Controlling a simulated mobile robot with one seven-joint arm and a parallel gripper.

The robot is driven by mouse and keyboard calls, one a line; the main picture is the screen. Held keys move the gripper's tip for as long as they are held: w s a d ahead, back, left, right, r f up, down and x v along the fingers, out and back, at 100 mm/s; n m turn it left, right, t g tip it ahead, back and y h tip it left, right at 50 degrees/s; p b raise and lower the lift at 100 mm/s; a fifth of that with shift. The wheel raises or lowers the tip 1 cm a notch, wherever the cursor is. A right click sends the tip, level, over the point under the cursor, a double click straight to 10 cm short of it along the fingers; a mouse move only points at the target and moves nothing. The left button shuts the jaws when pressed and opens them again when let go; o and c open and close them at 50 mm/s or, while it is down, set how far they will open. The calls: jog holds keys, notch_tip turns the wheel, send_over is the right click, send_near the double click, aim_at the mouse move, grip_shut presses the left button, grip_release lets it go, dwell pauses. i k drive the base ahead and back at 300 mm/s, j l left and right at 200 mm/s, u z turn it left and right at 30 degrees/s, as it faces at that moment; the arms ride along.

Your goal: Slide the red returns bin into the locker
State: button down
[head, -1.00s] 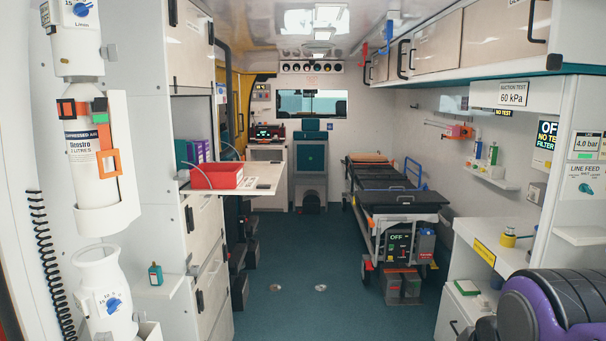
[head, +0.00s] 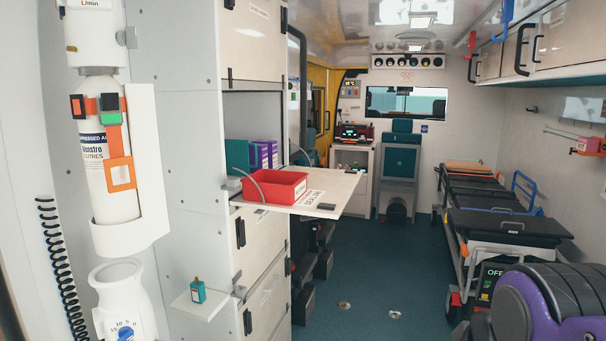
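The red returns bin (head: 272,187) is a shallow open-topped tray on the fold-down flap (head: 338,190) in front of the locker. A pale label shows on the flap beside the bin. The locker (head: 253,108) is an open grey compartment in the left cabinet wall, behind and left of the bin. A teal box (head: 237,155) and purple boxes (head: 263,154) stand inside it. A thin grey curved handle or cable shows at each end of the bin. A purple and black link of my arm shows at the lower right, well apart from the bin. My gripper is not in view.
A small shelf with a teal bottle (head: 198,290) juts from the cabinet below the flap. A white cylinder (head: 108,165) hangs at the left. A stretcher (head: 500,215) stands on the right. The blue-green floor (head: 375,275) between is clear.

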aim_at(279, 187)
jog(key=i+l+u, duration=0.25)
jog(key=i+u, duration=0.25)
jog(key=i+l+u, duration=0.2)
jog(key=l+u, duration=0.25)
jog(key=i+l+u, duration=0.25)
jog(key=l+u, duration=0.25)
